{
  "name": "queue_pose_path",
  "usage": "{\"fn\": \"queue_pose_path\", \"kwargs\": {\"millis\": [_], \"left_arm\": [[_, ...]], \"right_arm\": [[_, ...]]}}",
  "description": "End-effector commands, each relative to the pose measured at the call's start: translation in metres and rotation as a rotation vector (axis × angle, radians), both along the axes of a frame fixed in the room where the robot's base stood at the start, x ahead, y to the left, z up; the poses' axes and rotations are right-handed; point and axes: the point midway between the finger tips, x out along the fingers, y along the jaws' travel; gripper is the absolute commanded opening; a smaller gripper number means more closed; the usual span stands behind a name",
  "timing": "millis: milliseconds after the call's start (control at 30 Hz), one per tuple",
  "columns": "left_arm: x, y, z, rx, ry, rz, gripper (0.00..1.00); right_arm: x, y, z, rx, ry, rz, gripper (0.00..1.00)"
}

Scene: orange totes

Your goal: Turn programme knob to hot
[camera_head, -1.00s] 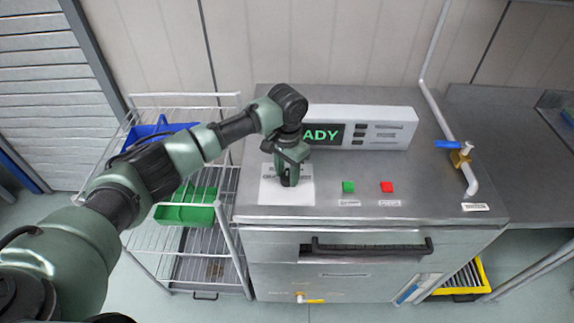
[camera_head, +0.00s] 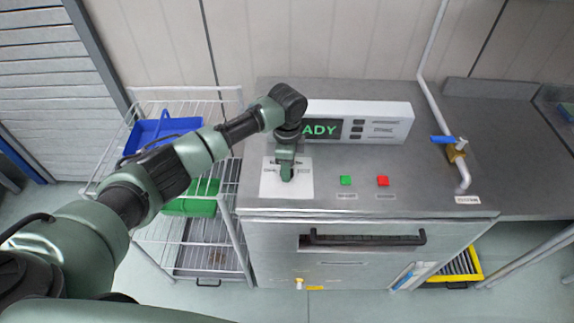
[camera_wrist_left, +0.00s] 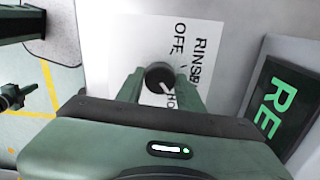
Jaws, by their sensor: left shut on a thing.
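The programme knob (camera_wrist_left: 158,75) is a round black knob on a white label plate (camera_head: 270,185) on the machine's top. My left gripper (camera_head: 287,174) points down over the plate and hides the knob in the head view. In the left wrist view my left gripper (camera_wrist_left: 160,92) is shut on the knob, with a finger on either side. A pale mark on the knob lies toward its lower right, by a label starting "HO" that is partly hidden. The labels OFF and RINSE show above and to the right.
The display box (camera_head: 372,124) stands just behind the plate. Green (camera_head: 345,180) and red (camera_head: 382,181) buttons sit to the right. A pipe with a blue-handled valve (camera_head: 450,141) is further right. A wire rack (camera_head: 143,222) with blue and green bins stands left.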

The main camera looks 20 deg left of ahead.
Motion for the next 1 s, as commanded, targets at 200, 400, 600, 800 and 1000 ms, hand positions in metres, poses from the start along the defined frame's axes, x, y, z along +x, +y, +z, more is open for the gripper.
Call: {"fn": "queue_pose_path", "kwargs": {"millis": [200,400,600,800,1000], "left_arm": [[0.0005,0.0000,0.0009,-0.001,-0.001,-0.155,0.00],[0.0007,0.0001,0.0008,0.000,-0.002,-0.251,0.00],[0.0008,0.0001,0.0008,0.000,-0.002,-0.300,0.00],[0.0009,0.0001,0.0009,0.000,-0.003,-0.316,0.00],[0.0009,0.0001,0.0010,0.000,-0.003,-0.316,0.00]], "right_arm": [[0.0002,0.0001,0.0023,0.000,0.000,0.000,0.00],[0.0002,0.0001,0.0030,0.000,0.000,0.000,0.00],[0.0003,0.0002,0.0032,0.000,0.000,0.000,0.00],[0.0002,0.0003,0.0033,0.000,0.000,0.000,0.00],[0.0003,0.0004,0.0033,0.000,0.000,0.000,0.00]]}}
